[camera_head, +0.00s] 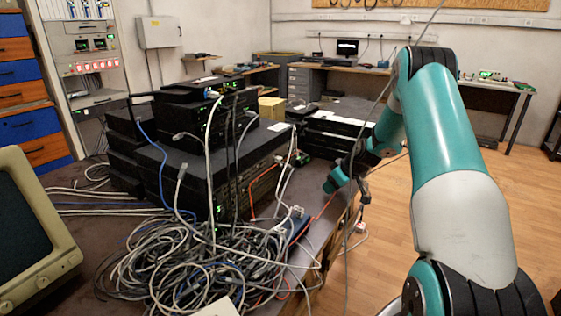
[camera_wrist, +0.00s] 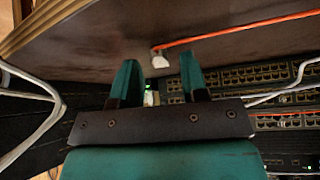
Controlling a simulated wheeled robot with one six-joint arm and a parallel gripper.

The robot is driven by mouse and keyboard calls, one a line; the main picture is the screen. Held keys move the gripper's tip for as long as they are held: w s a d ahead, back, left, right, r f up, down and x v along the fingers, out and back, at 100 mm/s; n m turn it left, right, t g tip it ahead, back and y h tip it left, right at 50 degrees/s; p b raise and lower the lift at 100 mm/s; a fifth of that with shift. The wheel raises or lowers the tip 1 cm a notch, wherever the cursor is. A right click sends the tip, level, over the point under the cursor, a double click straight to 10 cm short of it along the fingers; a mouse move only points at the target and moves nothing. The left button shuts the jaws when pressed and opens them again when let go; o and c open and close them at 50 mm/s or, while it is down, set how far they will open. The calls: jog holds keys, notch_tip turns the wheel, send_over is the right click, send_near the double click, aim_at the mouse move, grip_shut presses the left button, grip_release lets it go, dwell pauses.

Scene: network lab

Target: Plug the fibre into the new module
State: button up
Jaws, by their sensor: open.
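The orange fibre (camera_wrist: 235,34) runs across the dark table top in the wrist view and ends in a small pale plug (camera_wrist: 158,61). The plug shows between the tips of my open gripper (camera_wrist: 160,62), with a gap to both fingers; I cannot tell how far beyond the tips it lies. In the head view my gripper (camera_head: 338,181) is small and partly hidden, at the table's right edge beside the equipment stack. Orange fibre (camera_head: 262,192) also shows there along the switch front. I cannot make out the new module for certain in either view.
Rack switches (camera_wrist: 240,78) with rows of ports stand close behind my gripper in the wrist view. Grey cables (camera_wrist: 35,125) loop at its left. In the head view, a large cable tangle (camera_head: 200,262) covers the table front, and a monitor (camera_head: 30,235) stands left.

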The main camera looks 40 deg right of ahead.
aim_at(280, 160)
grip_shut()
jog(key=shift+r, duration=0.15)
jog(key=shift+r+p, duration=1.65)
jog(key=shift+r, duration=0.75)
jog(key=w+a+r+n+y+p, duration=0.1)
jog(key=w+a+r+n+p, duration=0.2)
jog(key=w+a+p, duration=0.3)
jog(key=shift+w+a+r+y, duration=0.3)
jog(key=shift+w+a+r, duration=0.6)
jog(key=shift+a, duration=1.1)
